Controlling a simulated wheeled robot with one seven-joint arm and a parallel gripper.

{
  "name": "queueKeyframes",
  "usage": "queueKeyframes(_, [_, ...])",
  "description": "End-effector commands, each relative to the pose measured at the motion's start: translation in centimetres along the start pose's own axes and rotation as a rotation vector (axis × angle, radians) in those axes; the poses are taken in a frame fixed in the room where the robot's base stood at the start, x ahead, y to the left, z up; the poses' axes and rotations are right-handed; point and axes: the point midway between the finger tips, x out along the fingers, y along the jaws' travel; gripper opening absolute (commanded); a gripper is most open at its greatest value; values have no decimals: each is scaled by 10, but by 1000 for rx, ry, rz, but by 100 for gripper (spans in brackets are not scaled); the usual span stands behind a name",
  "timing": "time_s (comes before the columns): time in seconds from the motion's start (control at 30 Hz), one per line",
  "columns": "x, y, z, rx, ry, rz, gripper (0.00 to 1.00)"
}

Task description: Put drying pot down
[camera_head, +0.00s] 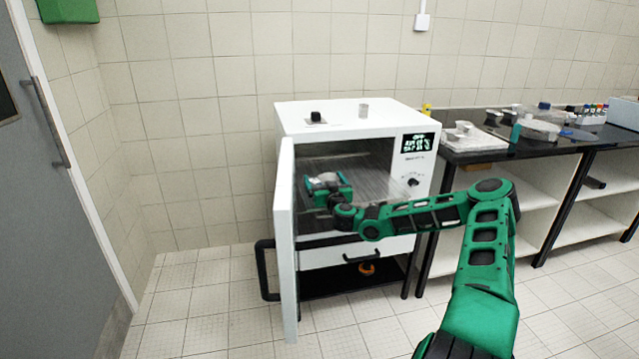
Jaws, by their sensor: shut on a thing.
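A white drying oven (355,122) stands against the tiled wall with its door (285,245) swung open to the left. My green arm reaches in from the right, and my gripper (325,180) is inside the oven opening near its left side. The gripper is shut on a small pale thing (328,177), likely the drying pot, mostly hidden by the gripper. I cannot tell whether the pot touches the oven shelf (372,175) beneath it.
The open door stands close to the left of my gripper. A black lab bench (510,150) with trays, bottles and tubes is at the right. Tiled floor is free at the front left.

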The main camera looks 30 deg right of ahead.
Motion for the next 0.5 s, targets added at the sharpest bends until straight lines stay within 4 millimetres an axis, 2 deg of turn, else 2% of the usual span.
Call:
queueKeyframes(0.03, [0,1,1,-1,0,0,65])
queueKeyframes(0.07, [0,1,1,-1,0,1,96])
queueKeyframes(0.1, [0,1,1,0,0,1,100])
queueKeyframes(0.37, [0,-2,0,0,0,-2,100])
queueKeyframes(0.5, [-8,-5,0,-2,0,-7,100])
